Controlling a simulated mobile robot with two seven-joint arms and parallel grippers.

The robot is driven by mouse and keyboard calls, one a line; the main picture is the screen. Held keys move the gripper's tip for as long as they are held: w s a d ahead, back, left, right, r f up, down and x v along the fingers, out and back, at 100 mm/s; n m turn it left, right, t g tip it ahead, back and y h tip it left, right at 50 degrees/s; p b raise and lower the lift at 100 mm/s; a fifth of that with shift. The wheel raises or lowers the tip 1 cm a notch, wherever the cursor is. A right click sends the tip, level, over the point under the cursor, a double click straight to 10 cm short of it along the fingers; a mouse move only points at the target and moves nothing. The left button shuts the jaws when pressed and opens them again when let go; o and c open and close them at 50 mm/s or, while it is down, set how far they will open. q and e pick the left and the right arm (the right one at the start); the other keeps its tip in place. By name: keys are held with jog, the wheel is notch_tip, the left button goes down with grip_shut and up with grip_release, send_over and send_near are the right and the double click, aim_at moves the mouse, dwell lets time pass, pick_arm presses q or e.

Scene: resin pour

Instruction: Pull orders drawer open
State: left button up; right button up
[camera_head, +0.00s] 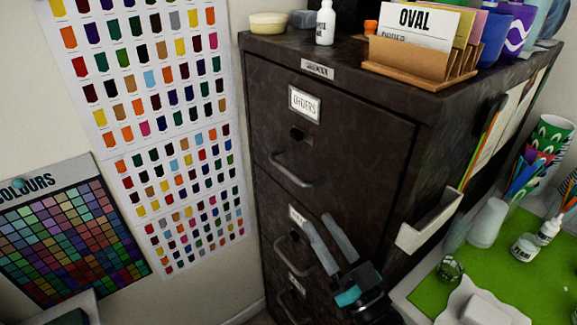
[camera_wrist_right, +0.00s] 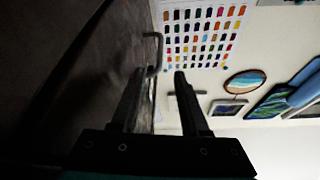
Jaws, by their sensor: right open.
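The orders drawer (camera_head: 345,140) is the top drawer of a dark metal filing cabinet, with a white "ORDERS" label (camera_head: 305,104) and a curved handle (camera_head: 292,180). Its front looks flush with the cabinet, so the drawer is shut. My right gripper (camera_head: 317,219) is open and empty in front of the second drawer, with its fingertips below and to the right of the orders handle. In the right wrist view the open fingers (camera_wrist_right: 159,74) point towards a curved handle (camera_wrist_right: 158,45) beyond the left fingertip, apart from it. My left gripper is not in view.
Lower drawers show handles (camera_head: 290,254) beside my right gripper. A card holder (camera_head: 415,62) and a white bottle (camera_head: 325,23) stand on top. A white bin (camera_head: 428,222) sticks out from the cabinet's right side. A table with a green mat (camera_head: 520,285) is at right.

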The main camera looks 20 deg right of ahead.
aim_at(283, 166)
jog(key=x, duration=1.4)
jog(key=shift+w+a, duration=0.1)
jog(key=shift+w, duration=0.2)
jog(key=shift+r, duration=0.1)
grip_shut()
dwell(0.8)
